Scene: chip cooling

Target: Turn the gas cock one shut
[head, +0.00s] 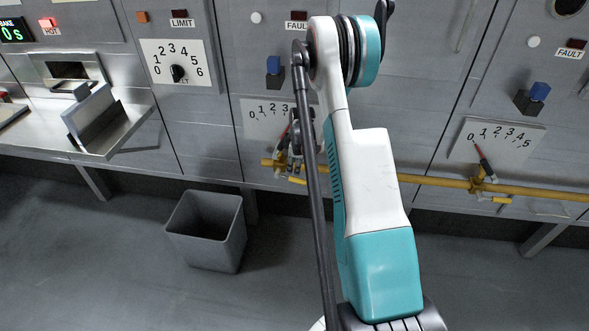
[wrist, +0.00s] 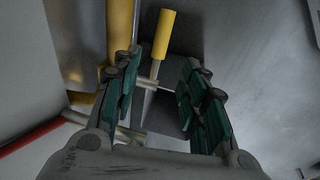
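A gas cock with a yellow-ended lever (wrist: 164,35) shows in the wrist view, beside the yellow gas pipe (wrist: 118,30). My gripper (wrist: 160,82) is open there, its green-padded fingers on either side of the lever's metal part, with a gap on the right. I cannot tell whether the left finger touches it. In the head view my gripper (head: 293,160) is at the left end of the pipe (head: 400,180), in front of a dial (head: 262,112) that my arm partly hides. The cock's yellow lever (head: 297,181) shows just below it.
A second cock (head: 484,184) with a red-needled dial (head: 500,137) stands farther right on the pipe. A knob dial (head: 178,65) and a metal chute (head: 95,118) are at left. A grey bin (head: 208,232) stands on the open floor below.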

